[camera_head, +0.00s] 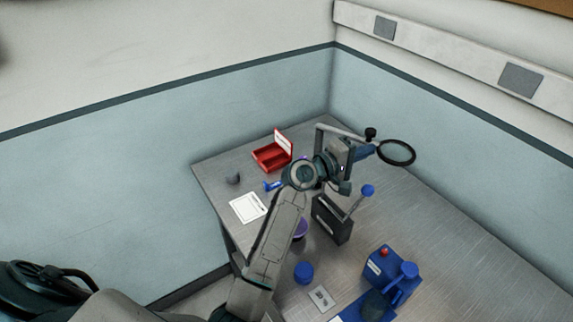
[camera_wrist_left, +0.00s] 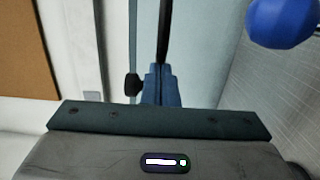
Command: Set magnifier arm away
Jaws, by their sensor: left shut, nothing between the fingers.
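The magnifier arm shows in the head view as a grey jointed bar (camera_head: 343,131) with a black knob (camera_head: 371,134) and a dark round lens ring (camera_head: 397,142) hanging out to the right. My left gripper (camera_head: 367,152) is beside the knob and ring, its blue fingers shut and empty. In the left wrist view the shut blue fingers (camera_wrist_left: 161,86) point away from me, with the black knob (camera_wrist_left: 132,85) just left of them and the dark ring edge-on (camera_wrist_left: 165,30) beyond. Whether the fingers touch the magnifier I cannot tell. My wrist hides part of the magnifier's stand. My right gripper is out of view.
A black box (camera_head: 331,221) with a blue-knobbed lever (camera_head: 367,190) stands below my gripper. A red open bin (camera_head: 268,158), a white sheet (camera_head: 248,207), a blue cap (camera_head: 303,272) and a blue press (camera_head: 393,275) are on the metal table (camera_head: 470,245). The table's right side is clear.

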